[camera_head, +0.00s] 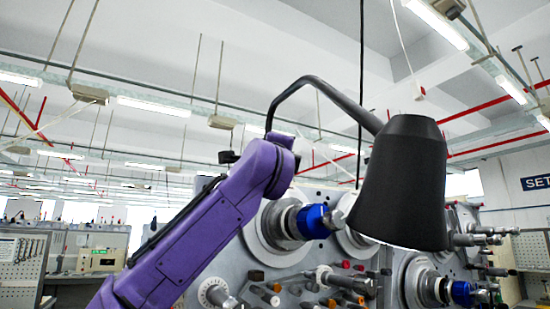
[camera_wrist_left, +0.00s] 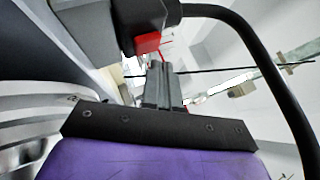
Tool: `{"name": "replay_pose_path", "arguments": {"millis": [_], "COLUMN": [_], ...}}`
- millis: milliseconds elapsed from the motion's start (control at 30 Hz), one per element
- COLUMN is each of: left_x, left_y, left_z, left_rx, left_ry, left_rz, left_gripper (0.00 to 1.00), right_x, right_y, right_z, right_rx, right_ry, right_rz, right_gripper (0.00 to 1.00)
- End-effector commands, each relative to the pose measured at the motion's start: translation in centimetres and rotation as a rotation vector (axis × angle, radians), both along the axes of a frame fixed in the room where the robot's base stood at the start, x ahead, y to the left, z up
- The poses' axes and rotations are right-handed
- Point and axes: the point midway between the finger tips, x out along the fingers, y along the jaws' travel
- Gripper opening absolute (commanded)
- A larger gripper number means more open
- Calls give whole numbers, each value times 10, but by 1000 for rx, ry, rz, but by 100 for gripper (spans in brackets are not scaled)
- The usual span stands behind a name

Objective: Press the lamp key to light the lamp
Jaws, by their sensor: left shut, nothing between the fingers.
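The lamp has a black shade (camera_head: 404,185) hanging from a curved dark neck (camera_head: 325,88) in the head view. Whether it is lit I cannot tell. The neck also curves down the right of the left wrist view (camera_wrist_left: 270,70). There, a red key (camera_wrist_left: 147,43) shows at the lower edge of a dark grey housing (camera_wrist_left: 100,28). My left gripper (camera_wrist_left: 158,66) is shut and empty, its fingertips just below and right of the red key. Whether they touch it I cannot tell. In the head view my purple arm hides this gripper, the key and the housing. My right gripper is out of view.
Behind the lamp stands a grey machine panel (camera_head: 270,270) with winding spindles, blue collars (camera_head: 313,221) and several knobs. The shade and neck overhang the space beside my arm. Ceiling lights and pipes fill the background.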

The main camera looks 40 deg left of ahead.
Motion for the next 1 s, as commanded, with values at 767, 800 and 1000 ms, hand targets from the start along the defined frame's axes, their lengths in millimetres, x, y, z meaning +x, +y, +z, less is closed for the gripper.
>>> {"name": "replay_pose_path", "arguments": {"millis": [767,800,1000], "left_x": [-19,-19,-19], "left_y": [-47,-47,-46], "left_z": [0,0,0], "left_rx": [1,1,1], "left_ry": [0,0,0], "left_rz": [0,0,0], "left_gripper": [0,0,0], "right_x": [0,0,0], "right_y": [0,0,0], "right_z": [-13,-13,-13], "right_rx": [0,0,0], "right_ry": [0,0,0], "right_rz": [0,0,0], "right_gripper": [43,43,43]}}
